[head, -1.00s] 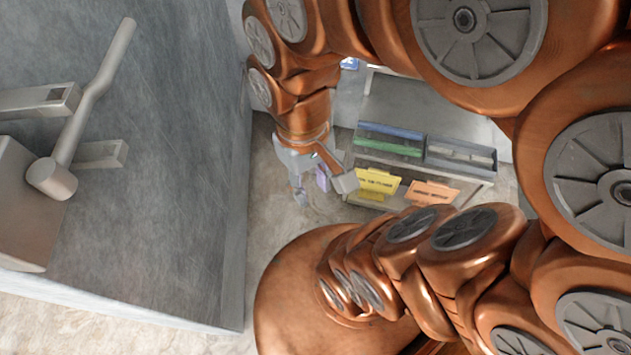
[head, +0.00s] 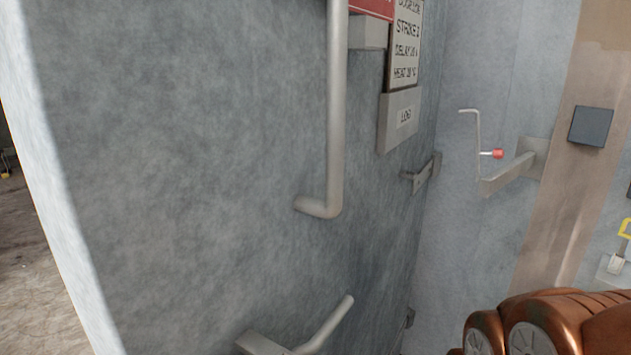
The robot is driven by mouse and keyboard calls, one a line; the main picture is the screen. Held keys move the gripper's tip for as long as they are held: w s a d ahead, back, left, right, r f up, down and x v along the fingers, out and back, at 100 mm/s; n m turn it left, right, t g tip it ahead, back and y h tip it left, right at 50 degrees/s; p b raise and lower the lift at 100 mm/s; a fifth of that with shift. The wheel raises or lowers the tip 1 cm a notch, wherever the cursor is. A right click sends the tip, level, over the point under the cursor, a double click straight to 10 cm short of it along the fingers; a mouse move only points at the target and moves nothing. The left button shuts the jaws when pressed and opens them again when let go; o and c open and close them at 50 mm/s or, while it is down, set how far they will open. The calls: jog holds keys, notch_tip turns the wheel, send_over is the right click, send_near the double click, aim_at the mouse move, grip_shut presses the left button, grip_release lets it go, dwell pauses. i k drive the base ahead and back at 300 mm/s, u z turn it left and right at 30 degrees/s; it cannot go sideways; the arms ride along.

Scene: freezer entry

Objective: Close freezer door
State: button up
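The freezer door (head: 200,150) is a thick, scuffed grey metal slab that fills the left and middle of the head view. Its pale free edge (head: 45,160) shows at the left with floor beyond it, and the slab meets another grey wall at a corner on the right, so it appears to stand open. A long vertical pull handle (head: 337,110) is on its face. A lever handle (head: 325,328) on a block sits lower, cut by the bottom of the picture. My gripper is out of view; only copper-coloured links of my arm show at the lower right.
A red sign, a white text sign (head: 405,40) and a grey box marked LOG (head: 402,118) are on the door's upper right. On the right wall are a bracket (head: 510,175), a bent rod with a red knob (head: 497,153) and a dark square box (head: 591,126).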

aim_at(202, 176)
jog(key=z, duration=1.35)
jog(key=k, duration=1.25)
jog(key=u, duration=1.45)
